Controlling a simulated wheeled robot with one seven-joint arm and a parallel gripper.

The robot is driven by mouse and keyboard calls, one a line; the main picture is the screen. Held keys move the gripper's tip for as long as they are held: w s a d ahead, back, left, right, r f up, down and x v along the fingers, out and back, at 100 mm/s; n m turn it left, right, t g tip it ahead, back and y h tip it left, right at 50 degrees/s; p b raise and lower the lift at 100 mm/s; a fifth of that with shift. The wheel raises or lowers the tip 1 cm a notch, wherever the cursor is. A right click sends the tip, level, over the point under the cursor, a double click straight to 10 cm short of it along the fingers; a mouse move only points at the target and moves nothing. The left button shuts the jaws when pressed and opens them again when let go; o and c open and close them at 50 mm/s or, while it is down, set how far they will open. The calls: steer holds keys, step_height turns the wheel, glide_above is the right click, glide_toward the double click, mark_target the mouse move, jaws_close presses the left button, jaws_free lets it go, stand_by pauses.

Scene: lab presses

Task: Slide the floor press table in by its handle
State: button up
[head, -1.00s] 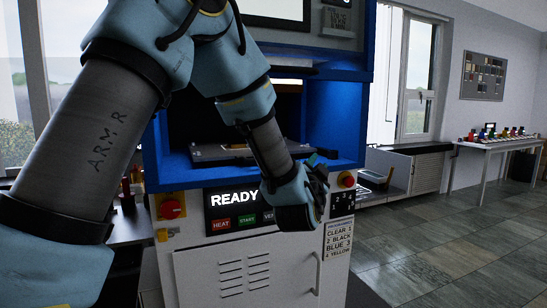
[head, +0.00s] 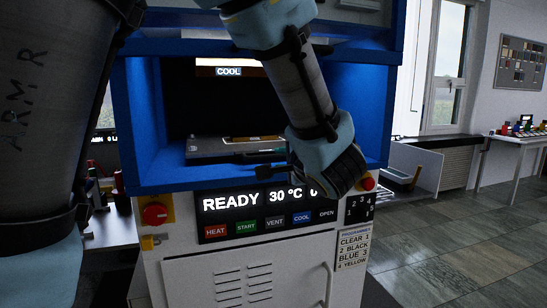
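The floor press (head: 150,130) is a blue-framed opening above a white cabinet. Its table (head: 205,149) is a dark flat plate inside the opening, near the front, with a small yellowish patch on top. A dark bar, possibly the table's handle, shows at the plate's front right, but I cannot separate it clearly from the fingers. My gripper (head: 270,168) reaches in from the right at the front of the opening, its dark fingers pointing left beside the plate's front edge. Whether the fingers are open or shut on the handle cannot be told.
The panel (head: 265,213) under the opening reads READY 30 °C, with coloured buttons. Red knobs (head: 155,214) flank it. A cabinet door handle (head: 328,285) sits lower right. Open tiled floor (head: 460,235) lies right, with a side table (head: 515,141) beyond.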

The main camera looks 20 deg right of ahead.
mark_target(271, 157)
steer(key=x, duration=0.6)
steer(key=shift+w, duration=0.4)
jaws_close()
steer(key=shift+f, duration=0.1)
stand_by(0.9)
